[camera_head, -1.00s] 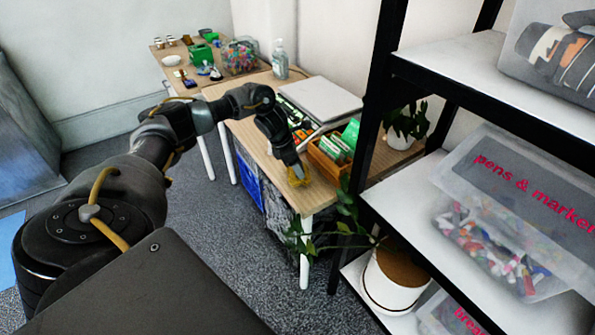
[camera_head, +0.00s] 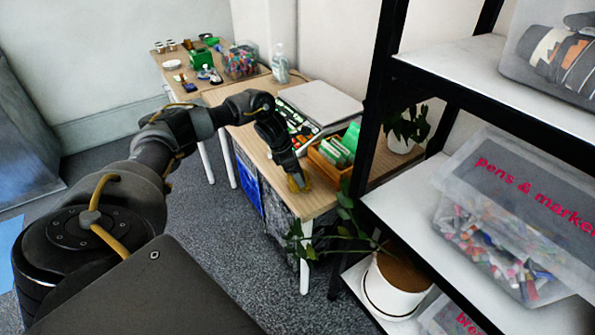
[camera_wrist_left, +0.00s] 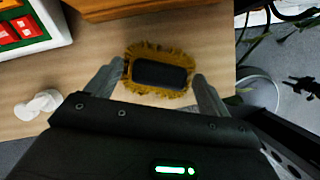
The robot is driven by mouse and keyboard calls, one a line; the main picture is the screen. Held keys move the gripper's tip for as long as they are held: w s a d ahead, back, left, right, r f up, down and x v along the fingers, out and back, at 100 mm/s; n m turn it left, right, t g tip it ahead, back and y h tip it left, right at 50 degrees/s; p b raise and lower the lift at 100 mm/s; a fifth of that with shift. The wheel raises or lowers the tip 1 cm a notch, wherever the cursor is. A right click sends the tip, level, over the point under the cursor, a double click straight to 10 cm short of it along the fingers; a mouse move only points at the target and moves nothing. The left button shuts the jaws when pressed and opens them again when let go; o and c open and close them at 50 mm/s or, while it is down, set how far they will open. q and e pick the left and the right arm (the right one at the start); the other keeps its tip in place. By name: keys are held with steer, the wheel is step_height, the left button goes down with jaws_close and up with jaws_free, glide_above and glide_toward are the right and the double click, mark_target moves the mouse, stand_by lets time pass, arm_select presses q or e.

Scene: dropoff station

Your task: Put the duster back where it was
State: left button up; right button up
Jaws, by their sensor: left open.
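The duster (camera_wrist_left: 158,72) has a dark oblong back and a yellow-brown fringe. It lies on the wooden table (camera_wrist_left: 215,40) near its edge, and in the head view (camera_head: 302,184) it shows at the table's near corner. My left gripper (camera_wrist_left: 158,77) is open, with one finger on each side of the duster. I cannot tell whether the fingers touch the fringe. In the head view the left gripper (camera_head: 296,178) points down at the duster and partly hides it. My right gripper is not in view.
A wooden box with green packets (camera_head: 333,152) stands just behind the duster. A white crumpled thing (camera_wrist_left: 38,104) lies left of it in the wrist view. A black-framed shelf (camera_head: 412,185) and a potted plant (camera_head: 393,283) stand close on the right.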

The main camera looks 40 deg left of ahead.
arm_select(q)
steer(key=b+v, duration=0.1)
steer(key=v, duration=1)
steer(key=shift+r, duration=0.35)
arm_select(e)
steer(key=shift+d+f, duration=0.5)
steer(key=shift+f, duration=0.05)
arm_select(q)
steer(key=shift+s+a, duration=0.1)
steer(key=shift+a, duration=0.05)
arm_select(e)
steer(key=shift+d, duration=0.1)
